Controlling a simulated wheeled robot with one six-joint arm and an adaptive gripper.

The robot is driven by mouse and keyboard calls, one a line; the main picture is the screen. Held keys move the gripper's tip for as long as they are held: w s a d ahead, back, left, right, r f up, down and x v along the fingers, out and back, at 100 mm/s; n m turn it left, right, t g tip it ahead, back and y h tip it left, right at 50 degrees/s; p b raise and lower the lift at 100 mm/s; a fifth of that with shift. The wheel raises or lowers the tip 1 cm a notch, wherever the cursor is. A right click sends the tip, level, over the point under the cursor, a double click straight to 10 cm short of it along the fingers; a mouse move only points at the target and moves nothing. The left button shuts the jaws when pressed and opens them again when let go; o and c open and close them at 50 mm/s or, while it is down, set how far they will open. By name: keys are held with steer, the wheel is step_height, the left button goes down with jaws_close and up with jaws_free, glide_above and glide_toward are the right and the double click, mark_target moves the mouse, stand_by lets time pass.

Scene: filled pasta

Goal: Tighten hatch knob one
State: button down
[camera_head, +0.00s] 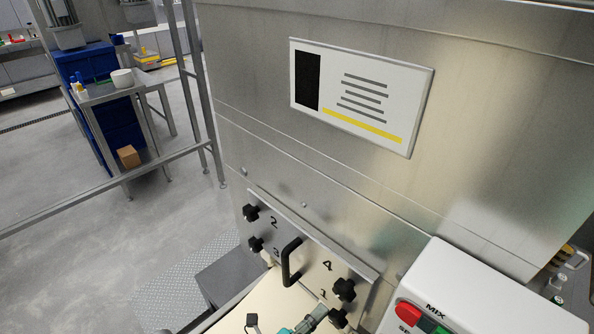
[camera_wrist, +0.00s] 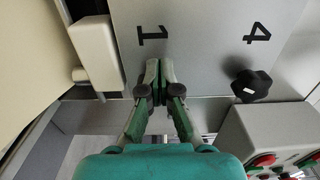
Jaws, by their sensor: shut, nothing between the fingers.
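Hatch knob one (camera_head: 338,318) is a dark lobed knob under the printed 1 at the lower right of the steel hatch (camera_head: 310,272) in the head view. My gripper (camera_head: 322,311) is close beside it on the left; I cannot tell whether they touch. In the wrist view my gripper (camera_wrist: 159,78) has its green-grey fingers together with nothing between them, just below the printed 1. Knob one is not clearly visible there; the fingers and their dark joints cover that area.
Knob four (camera_head: 344,289) sits above knob one and also shows in the wrist view (camera_wrist: 251,85). Knob two (camera_head: 251,212) and knob three (camera_head: 256,244) are at the hatch's left. A black handle (camera_head: 290,262) stands out mid-hatch. A control box (camera_head: 480,300) stands close at right.

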steer(key=shift+d+r, duration=0.1)
steer(key=shift+r, duration=0.15)
stand_by(0.4)
steer(key=shift+r, duration=0.1)
steer(key=shift+w+a+r, duration=0.1)
steer(key=shift+w+a, duration=0.05)
steer(key=shift+a, duration=0.2)
steer(key=v, duration=0.6)
